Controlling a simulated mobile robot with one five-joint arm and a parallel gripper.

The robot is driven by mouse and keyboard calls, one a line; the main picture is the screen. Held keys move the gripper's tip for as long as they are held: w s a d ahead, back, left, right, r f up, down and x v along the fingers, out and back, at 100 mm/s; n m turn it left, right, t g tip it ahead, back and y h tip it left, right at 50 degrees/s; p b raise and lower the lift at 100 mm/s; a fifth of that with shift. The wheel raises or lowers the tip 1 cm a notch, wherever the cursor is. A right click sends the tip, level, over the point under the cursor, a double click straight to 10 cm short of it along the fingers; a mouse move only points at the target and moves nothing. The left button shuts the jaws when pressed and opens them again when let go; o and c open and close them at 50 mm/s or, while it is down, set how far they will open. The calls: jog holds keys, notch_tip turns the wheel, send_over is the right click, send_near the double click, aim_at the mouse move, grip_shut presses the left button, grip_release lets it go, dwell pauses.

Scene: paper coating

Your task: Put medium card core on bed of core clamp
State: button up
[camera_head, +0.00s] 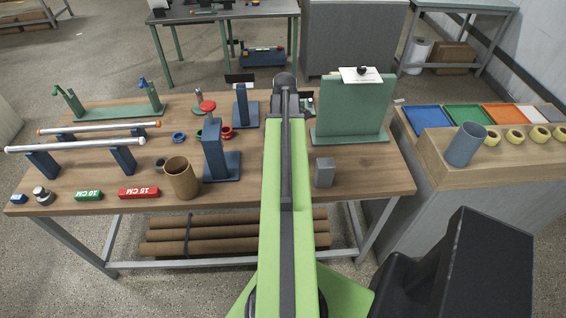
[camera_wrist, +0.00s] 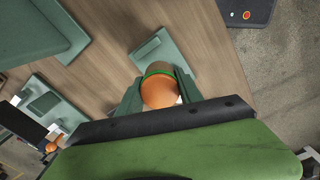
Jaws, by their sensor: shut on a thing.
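In the wrist view my gripper (camera_wrist: 158,92) is shut on a card core (camera_wrist: 160,93) with an orange-brown end and a green band. The finger tips lie on both sides of it. Beyond the core is a grey-green block (camera_wrist: 153,48) on the wooden table, perhaps the bed of the core clamp; I cannot tell whether the core touches it. In the head view my own arm hides the gripper, the held core and the spot beneath them.
In the head view a brown tube (camera_head: 183,178) stands at the table front, near a blue stand (camera_head: 222,160). A tall green panel (camera_head: 352,105) is right of my arm, with a grey block (camera_head: 324,172) in front. Rollers (camera_head: 75,145) lie at left. Front right of the table (camera_head: 375,178) is clear.

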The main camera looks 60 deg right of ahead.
notch_tip(320, 180, down, 8)
jog(key=b, duration=0.6)
jog(key=shift+f+b, duration=0.2)
jog(key=shift+b, duration=0.2)
jog(key=shift+r, duration=0.15)
jog(key=o, duration=1.3)
notch_tip(320, 180, up, 12)
jog(key=p, duration=1.2)
jog(key=shift+r+p, duration=0.15)
jog(key=shift+p, duration=0.15)
